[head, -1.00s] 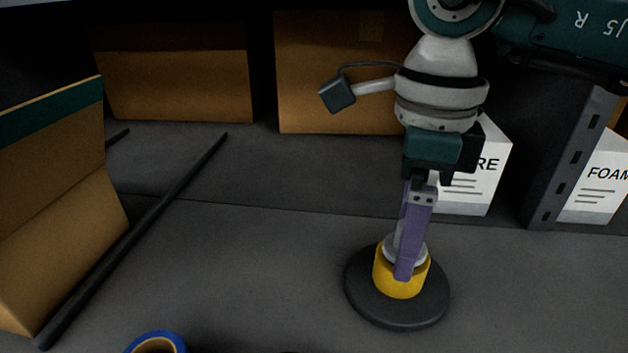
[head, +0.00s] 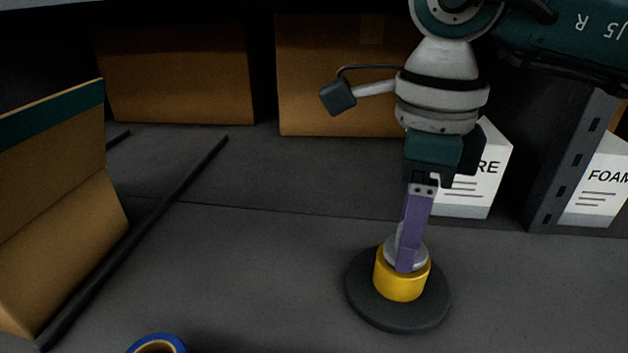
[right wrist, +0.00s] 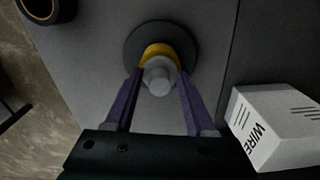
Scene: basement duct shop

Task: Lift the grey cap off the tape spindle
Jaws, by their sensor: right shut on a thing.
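The tape spindle has a round dark base (head: 361,297) on the grey bench, with a yellow tape roll (head: 399,287) around it. The grey cap (head: 420,254) is at the top of the yellow roll; I cannot tell whether any gap lies under it. My right gripper (head: 405,262) points down from above, its purple fingers shut on the cap. In the right wrist view the cap (right wrist: 160,76) lies between the two fingers, with the yellow roll (right wrist: 160,49) behind it. The near finger hides part of the cap in the head view. My left gripper is not in view.
A blue-rimmed tape roll (head: 157,343) lies at the front left. A white WIRE box (head: 468,196) stands behind my right gripper, near a dark slotted upright (head: 569,170) and a FOAM box (head: 601,190). Cardboard stands at left and back. The bench middle is clear.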

